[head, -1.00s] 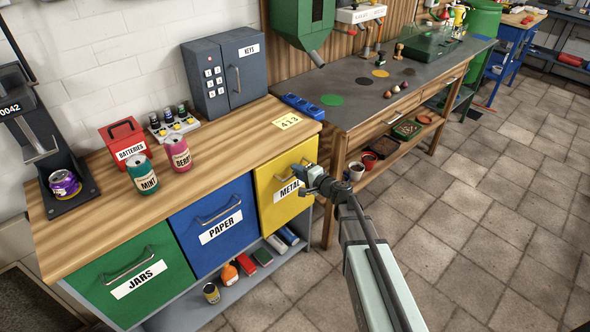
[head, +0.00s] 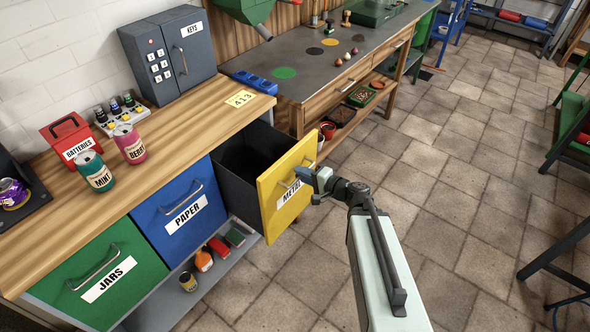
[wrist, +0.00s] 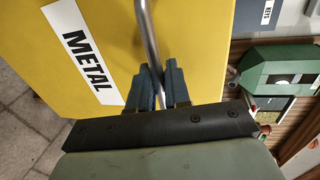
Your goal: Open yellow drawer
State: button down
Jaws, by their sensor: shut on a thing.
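The yellow drawer (head: 285,203), labelled METAL, is pulled well out from the workbench. Its dark inside (head: 250,152) shows in the head view and looks empty where visible. My gripper (head: 308,177) is at the front of the drawer, at its handle. In the wrist view the yellow front (wrist: 110,25) fills the left and middle, with the metal handle (wrist: 149,40) running down between my gripper's fingers (wrist: 158,85). The fingers are shut on the handle. In the head view my gripper hides part of the handle and label.
The blue PAPER drawer (head: 170,222) and green JARS drawer (head: 85,285) are shut, left of the yellow one. Cans and a red batteries box (head: 70,140) stand on the wooden top. The floor (head: 440,200) to the right is clear.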

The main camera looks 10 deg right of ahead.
jog(key=shift+s+d, duration=0.1)
jog(key=shift+s, duration=0.05)
jog(key=c, duration=1.3)
grip_release()
